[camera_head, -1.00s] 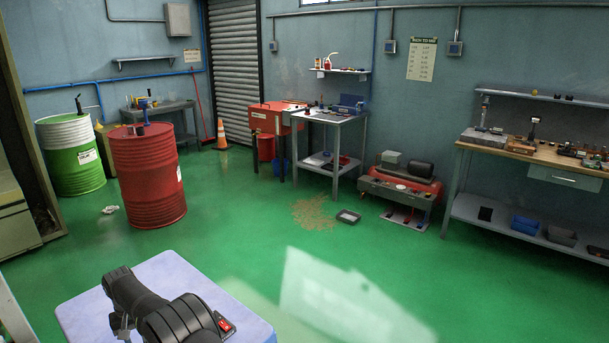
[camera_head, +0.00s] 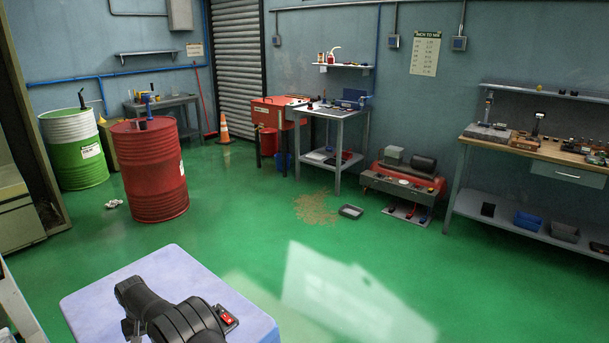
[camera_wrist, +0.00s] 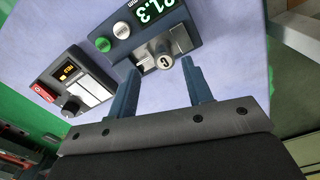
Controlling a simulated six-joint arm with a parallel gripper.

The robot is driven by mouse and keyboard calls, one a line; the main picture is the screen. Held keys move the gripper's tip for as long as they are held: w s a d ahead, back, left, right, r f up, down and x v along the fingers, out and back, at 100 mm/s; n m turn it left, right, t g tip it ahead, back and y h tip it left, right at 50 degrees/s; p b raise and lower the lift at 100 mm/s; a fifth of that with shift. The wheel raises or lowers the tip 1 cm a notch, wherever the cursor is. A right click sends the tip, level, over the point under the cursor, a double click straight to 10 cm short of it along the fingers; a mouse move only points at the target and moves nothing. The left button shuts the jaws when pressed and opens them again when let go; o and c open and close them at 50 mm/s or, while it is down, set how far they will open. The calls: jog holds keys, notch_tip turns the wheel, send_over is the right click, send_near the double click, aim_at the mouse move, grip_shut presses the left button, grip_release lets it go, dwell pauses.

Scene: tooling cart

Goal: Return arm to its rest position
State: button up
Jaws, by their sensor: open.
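My arm (camera_head: 180,312) is black and sits folded low over the pale blue cart top (camera_head: 165,262) in the head view. My gripper's fingers are not clearly seen there. In the wrist view my gripper (camera_wrist: 160,67) has its two dark blue-grey fingers spread apart, with nothing held between them. Beyond the fingertips is a dark instrument (camera_wrist: 128,38) with green digits, a green button and a round knob. To its left is a grey box (camera_wrist: 75,85) with an orange display, a red switch and a black knob. Both are over the pale blue surface.
A red drum (camera_head: 150,175) and a green-and-white drum (camera_head: 75,150) stand at the left. A workbench (camera_head: 560,150) is on the right, and a red compressor-like unit (camera_head: 400,182) is by the wall. Green floor (camera_head: 240,225) around the cart is largely clear.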

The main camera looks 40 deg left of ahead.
jog(key=w+d+r, duration=0.6)
jog(key=w+r, duration=0.1)
jog(key=w, duration=0.3)
jog(key=w+d, duration=0.3)
jog(key=w, duration=1.2)
jog(key=s+a+f, duration=0.4)
jog(key=s+a, duration=0.1)
jog(key=s+a+f, duration=0.2)
jog(key=a, duration=0.1)
jog(key=shift+s, duration=0.15)
jog(key=shift+s+a+f, duration=0.5)
jog(key=shift+a+f, duration=0.05)
jog(key=shift+f, duration=0.05)
dwell(1.0)
